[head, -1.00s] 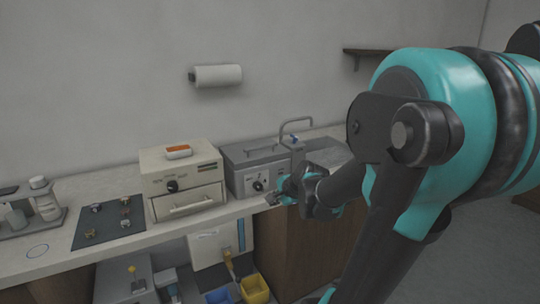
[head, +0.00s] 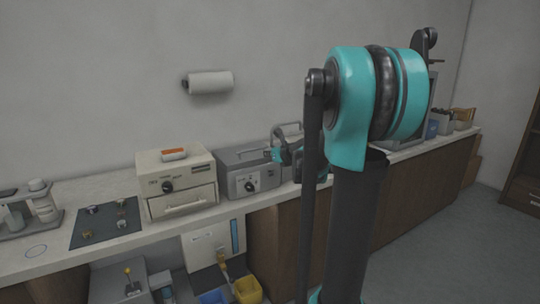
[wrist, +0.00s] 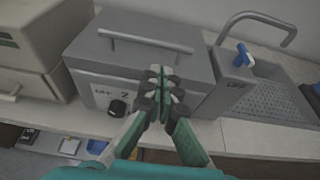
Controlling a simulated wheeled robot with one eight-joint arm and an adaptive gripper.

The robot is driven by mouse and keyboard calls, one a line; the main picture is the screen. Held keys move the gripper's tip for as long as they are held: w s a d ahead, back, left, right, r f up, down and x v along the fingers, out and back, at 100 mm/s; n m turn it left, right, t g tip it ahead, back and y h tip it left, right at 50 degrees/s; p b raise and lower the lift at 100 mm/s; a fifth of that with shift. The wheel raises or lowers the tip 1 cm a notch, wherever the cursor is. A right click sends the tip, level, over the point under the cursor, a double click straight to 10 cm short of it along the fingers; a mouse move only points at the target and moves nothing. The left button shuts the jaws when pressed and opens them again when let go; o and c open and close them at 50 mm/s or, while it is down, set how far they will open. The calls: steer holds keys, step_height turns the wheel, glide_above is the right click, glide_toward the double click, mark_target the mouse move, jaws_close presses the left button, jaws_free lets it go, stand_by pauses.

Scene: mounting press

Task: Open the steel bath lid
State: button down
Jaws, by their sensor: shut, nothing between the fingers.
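The steel bath (head: 250,183) is a grey metal box on the counter with a black knob on its front. My gripper (wrist: 165,82) is shut and empty. In the wrist view it appears over the front right part of the bath and short of the handle; contact with the lid cannot be told. In the head view my gripper (head: 274,155) shows at the bath's right side, and my arm hides what is behind it.
A cream press-like box (head: 178,184) stands close on the bath's left. On its right are a curved tap (wrist: 262,18) with a blue lever (wrist: 243,55) and a grey perforated drain surface (wrist: 275,100). A yellow bin (head: 248,290) stands below the counter.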

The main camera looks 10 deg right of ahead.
mark_target(246, 151)
steer(key=x, duration=0.6)
steer(key=shift+w+r, duration=0.1)
stand_by(0.4)
